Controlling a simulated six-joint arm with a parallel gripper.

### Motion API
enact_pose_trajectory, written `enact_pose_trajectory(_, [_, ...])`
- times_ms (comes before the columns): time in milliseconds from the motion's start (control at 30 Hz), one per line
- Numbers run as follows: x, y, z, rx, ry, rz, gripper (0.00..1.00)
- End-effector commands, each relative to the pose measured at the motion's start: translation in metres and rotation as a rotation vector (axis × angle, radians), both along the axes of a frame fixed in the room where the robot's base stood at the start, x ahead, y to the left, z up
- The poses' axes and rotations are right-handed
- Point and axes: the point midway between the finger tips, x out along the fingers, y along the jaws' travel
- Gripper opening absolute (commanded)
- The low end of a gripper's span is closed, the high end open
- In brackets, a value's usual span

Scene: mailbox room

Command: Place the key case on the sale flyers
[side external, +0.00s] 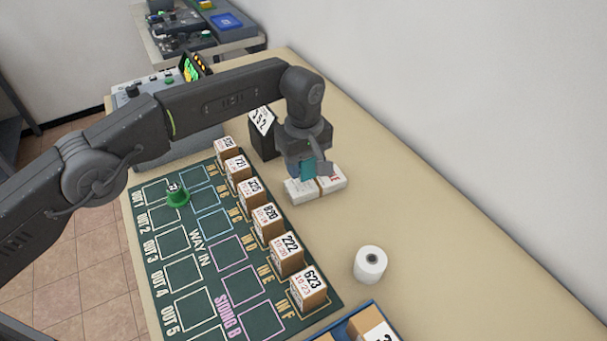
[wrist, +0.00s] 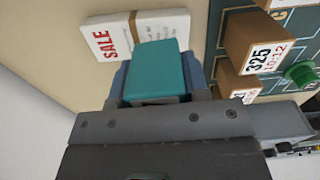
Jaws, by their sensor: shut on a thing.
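The key case is a teal block (wrist: 155,68), held between the fingers of my gripper (side external: 308,168); it also shows in the side external view (side external: 308,167). The sale flyers (wrist: 104,38) are a white stack with red SALE print and a brown band, lying on the table. They also show in the side external view (side external: 333,182). My gripper is shut on the key case at the stack's near-left part in the side external view. I cannot tell whether the case touches the stack. The case hides part of the flyers.
A green board (side external: 205,285) with several numbered boxes (side external: 287,254) along its edge lies left of the flyers. A dark block with a number card (side external: 262,122) stands close behind. A white roll (side external: 370,264) stands nearer the front. The table (side external: 440,255) is clear to the right.

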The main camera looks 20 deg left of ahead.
Motion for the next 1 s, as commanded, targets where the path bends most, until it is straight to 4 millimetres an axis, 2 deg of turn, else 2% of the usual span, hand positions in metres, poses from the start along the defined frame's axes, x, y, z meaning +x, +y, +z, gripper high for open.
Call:
enact_pose_trajectory(200, [-0.001, 0.001, -0.029, 0.002, 0.004, 0.0, 0.17])
enact_pose_trajectory(300, [0.0, 0.001, -0.038, 0.001, 0.002, 0.0, 0.17])
enact_pose_trajectory(667, [0.0, 0.001, -0.042, 0.0, 0.0, 0.0, 0.17])
enact_pose_trajectory(700, [0.0, 0.001, -0.042, 0.0, 0.0, 0.0, 0.45])
enact_pose_trajectory(933, [0.0, 0.001, -0.042, 0.001, 0.001, 0.0, 0.67])
enact_pose_trajectory(1000, [0.0, 0.001, -0.041, 0.001, 0.001, 0.0, 0.68])
